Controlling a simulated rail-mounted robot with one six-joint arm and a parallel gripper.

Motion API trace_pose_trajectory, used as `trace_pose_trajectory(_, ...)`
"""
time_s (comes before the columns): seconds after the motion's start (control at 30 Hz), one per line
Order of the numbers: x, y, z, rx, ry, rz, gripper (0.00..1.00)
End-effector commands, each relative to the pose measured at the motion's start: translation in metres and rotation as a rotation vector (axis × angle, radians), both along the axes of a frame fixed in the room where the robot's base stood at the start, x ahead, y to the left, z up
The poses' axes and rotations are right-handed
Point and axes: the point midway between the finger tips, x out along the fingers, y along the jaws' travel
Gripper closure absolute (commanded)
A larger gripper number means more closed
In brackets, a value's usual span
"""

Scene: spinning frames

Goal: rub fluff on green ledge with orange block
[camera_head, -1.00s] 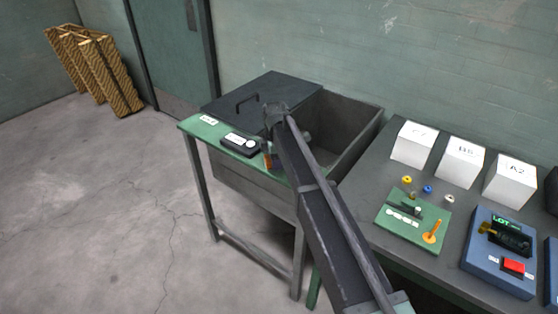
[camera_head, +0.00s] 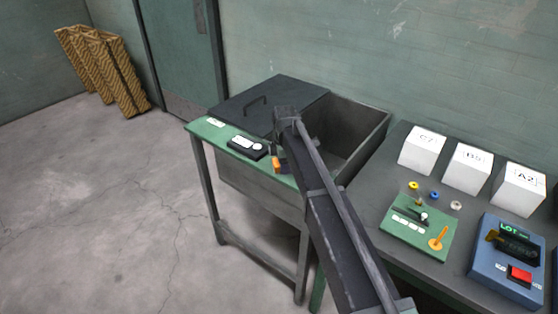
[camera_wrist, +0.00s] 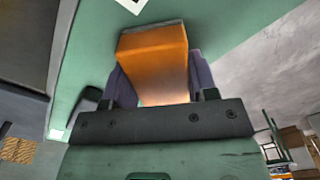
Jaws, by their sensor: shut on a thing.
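The orange block (camera_wrist: 155,60) sits between the two fingers of my gripper (camera_wrist: 155,88) in the wrist view, with a thin grey edge at its far end. In the head view the orange block (camera_head: 277,165) shows small below my gripper (camera_head: 281,150), at the green ledge (camera_head: 207,131). The green ledge (camera_wrist: 225,22) also fills much of the wrist view behind the block. I cannot tell whether the block touches the ledge. I cannot make out any fluff; the arm and block cover part of the ledge.
A black device (camera_head: 246,148) with a white label lies on the ledge, just left of the block. Behind it are a dark lid (camera_head: 285,92) with a handle and an open grey bin (camera_head: 362,125). A bench with white boxes (camera_head: 423,150) stands at right.

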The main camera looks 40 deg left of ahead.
Motion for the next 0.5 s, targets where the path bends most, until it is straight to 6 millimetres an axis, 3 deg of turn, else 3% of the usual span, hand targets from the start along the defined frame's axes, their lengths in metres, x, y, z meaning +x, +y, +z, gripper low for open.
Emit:
trace_pose_trajectory(0.17, 0.000, -0.006, -0.001, 0.000, 0.000, 0.000, 0.73)
trace_pose_trajectory(0.5, -0.001, -0.037, -0.003, 0.000, 0.000, 0.000, 0.73)
